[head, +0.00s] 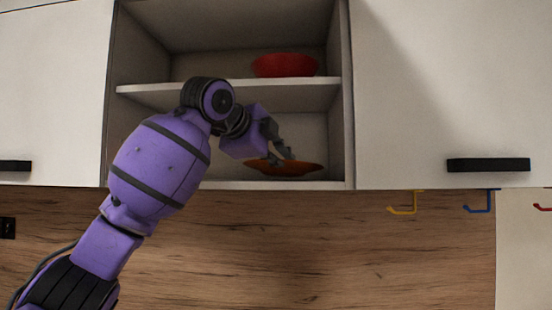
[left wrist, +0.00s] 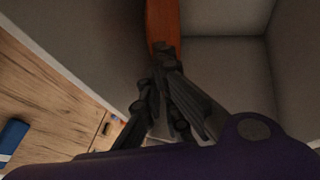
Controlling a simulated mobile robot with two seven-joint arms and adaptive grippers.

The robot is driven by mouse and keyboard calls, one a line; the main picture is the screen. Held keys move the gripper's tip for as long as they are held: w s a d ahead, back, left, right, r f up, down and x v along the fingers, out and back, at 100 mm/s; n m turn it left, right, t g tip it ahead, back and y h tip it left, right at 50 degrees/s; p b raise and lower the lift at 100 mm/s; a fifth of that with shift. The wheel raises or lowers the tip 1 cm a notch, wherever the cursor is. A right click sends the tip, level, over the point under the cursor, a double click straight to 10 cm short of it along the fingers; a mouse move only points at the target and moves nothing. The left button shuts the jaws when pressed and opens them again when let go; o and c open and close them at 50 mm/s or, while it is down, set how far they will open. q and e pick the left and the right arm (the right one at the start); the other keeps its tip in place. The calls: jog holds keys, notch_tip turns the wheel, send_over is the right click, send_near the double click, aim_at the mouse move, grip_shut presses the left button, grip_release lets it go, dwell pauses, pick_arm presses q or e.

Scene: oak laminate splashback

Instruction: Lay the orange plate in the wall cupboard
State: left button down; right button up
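The orange plate (head: 305,167) is inside the open lower compartment of the wall cupboard (head: 335,185), roughly level and just above or on its bottom board; I cannot tell if it touches. My left gripper (head: 284,153) reaches into that compartment and meets the plate's near side. In the left wrist view the fingertips (left wrist: 163,52) come together at the rim of the plate (left wrist: 163,22), which shows as an orange strip. The fingers look shut on the rim. My right gripper is in neither view.
A red bowl (head: 285,65) stands on the upper shelf (head: 150,88). Closed white doors with black handles (head: 488,165) flank the open compartments. Below, yellow (head: 403,210) and blue (head: 480,208) hooks hang at the right, in front of the wooden splashback (head: 300,250).

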pick_arm(q)
jog(key=shift+f, duration=0.35)
jog(key=c, duration=1.9)
grip_release()
jog(key=shift+o, duration=0.2)
jog(key=v, duration=1.2)
